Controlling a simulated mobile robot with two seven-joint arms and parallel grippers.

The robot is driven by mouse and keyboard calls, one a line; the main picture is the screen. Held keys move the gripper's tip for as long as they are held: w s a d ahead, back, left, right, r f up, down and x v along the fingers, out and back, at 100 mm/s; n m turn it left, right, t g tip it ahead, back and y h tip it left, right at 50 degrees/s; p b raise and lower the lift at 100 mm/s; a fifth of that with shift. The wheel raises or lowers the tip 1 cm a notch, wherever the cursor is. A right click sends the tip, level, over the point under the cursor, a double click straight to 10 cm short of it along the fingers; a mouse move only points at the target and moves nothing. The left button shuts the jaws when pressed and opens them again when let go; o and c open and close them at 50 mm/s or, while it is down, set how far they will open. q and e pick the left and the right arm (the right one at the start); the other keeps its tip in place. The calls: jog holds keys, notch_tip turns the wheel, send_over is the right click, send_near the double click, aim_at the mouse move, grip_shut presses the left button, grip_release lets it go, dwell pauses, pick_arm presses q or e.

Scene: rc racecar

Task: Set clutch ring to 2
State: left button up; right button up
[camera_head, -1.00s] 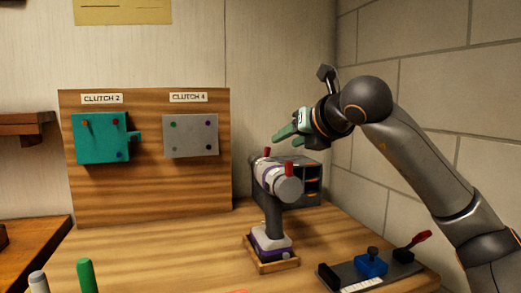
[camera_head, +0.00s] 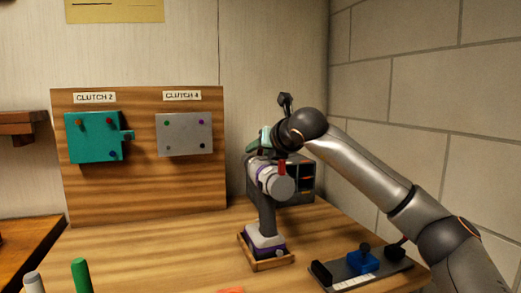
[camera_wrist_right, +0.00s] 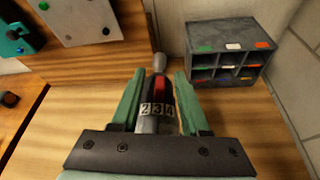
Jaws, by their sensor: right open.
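The drill (camera_head: 266,212) stands upright in a wooden holder on the table in the head view, its purple-and-white base at the bottom. Its clutch ring (camera_wrist_right: 157,109) shows in the right wrist view, dark with a pale band reading 2, 3, 4 and a red mark above. My right gripper (camera_wrist_right: 158,76) is open, with one green finger on each side of the ring and drill nose. I cannot tell whether either finger touches it. In the head view the right gripper (camera_head: 262,143) is above and behind the drill, partly hidden by it. My left gripper is not in view.
A board (camera_head: 145,190) holds a teal plate (camera_head: 92,138) labelled CLUTCH 2 and a grey plate (camera_head: 184,134) labelled CLUTCH 4. A grey compartment box (camera_wrist_right: 228,50) stands near the drill. A rail with a blue block (camera_head: 363,262) lies at front right.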

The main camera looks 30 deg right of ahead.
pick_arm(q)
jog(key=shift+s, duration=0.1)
pick_arm(e)
grip_shut()
dwell(0.3)
jog(key=shift+w+a+r+n+h, duration=0.1)
jog(key=shift+w+a+n+h, duration=0.05)
jog(key=shift+a+n+h, duration=0.6)
jog(key=shift+w+a+n+g+h, duration=0.1)
jog(key=shift+a+n+g+h, duration=0.2)
jog(key=shift+n+h, duration=0.45)
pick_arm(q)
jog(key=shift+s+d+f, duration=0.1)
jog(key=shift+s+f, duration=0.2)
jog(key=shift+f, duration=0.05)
pick_arm(e)
grip_release()
